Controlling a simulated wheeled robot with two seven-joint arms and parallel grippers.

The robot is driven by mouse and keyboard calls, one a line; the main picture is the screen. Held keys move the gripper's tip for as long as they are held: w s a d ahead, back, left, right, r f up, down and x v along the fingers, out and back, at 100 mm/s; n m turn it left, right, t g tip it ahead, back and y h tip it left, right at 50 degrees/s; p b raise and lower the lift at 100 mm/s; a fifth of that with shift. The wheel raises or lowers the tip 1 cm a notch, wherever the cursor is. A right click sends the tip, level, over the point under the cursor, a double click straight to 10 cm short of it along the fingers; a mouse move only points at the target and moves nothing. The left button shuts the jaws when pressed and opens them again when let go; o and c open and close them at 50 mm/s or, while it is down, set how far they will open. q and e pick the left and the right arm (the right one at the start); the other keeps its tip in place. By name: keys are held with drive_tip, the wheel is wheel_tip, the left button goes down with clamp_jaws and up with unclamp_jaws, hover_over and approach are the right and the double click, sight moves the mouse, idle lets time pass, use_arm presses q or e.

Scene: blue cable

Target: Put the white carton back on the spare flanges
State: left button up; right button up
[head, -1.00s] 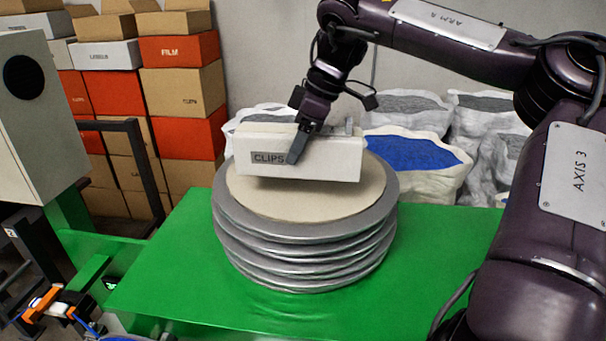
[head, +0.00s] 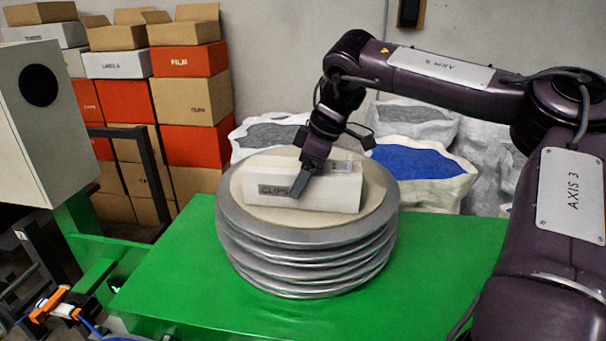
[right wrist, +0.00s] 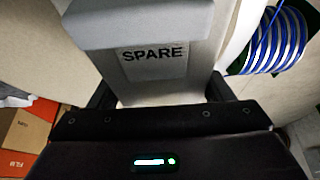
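The white carton (head: 335,190), marked CLIPS, sits on the pale round top (head: 235,195) of the stack of grey spare flanges (head: 310,262). No gap shows beneath it. My right gripper (head: 303,182) reaches down over the carton, one finger against its labelled front face. In the right wrist view, the carton (right wrist: 155,85) lies between the two fingers, with the word SPARE on the face towards the camera. The fingers appear shut on it; the far finger is hidden in the head view. My left gripper is not in view.
The flanges stand on a green table (head: 170,270) with free room to the left and right. White sacks (head: 420,165), one with blue contents, and stacked boxes (head: 190,100) stand behind. A grey cabinet (head: 45,110) is at left. Orange-and-white parts with blue cable (head: 50,303) lie lower left.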

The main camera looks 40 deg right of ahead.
drive_tip(key=shift+o, duration=1.4)
drive_tip(key=shift+a+r, duration=0.1)
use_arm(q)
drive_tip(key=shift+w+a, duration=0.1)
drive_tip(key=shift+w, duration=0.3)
use_arm(e)
drive_tip(key=shift+s, duration=0.1)
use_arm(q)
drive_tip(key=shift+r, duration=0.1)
use_arm(e)
drive_tip(key=shift+r, duration=0.1)
drive_tip(key=shift+d+r, duration=0.2)
drive_tip(key=shift+r, duration=0.05)
drive_tip(key=b+v, duration=0.2)
drive_tip(key=v, duration=0.2)
drive_tip(key=shift+s+d+r, duration=0.1)
drive_tip(key=shift+r, duration=0.25)
drive_tip(key=v, duration=0.6)
drive_tip(key=shift+b, duration=0.3)
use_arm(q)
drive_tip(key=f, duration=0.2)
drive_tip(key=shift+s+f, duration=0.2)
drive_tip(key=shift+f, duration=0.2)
use_arm(e)
drive_tip(key=shift+s+r, duration=0.1)
drive_tip(key=shift+r, duration=0.2)
drive_tip(key=shift+f, duration=0.1)
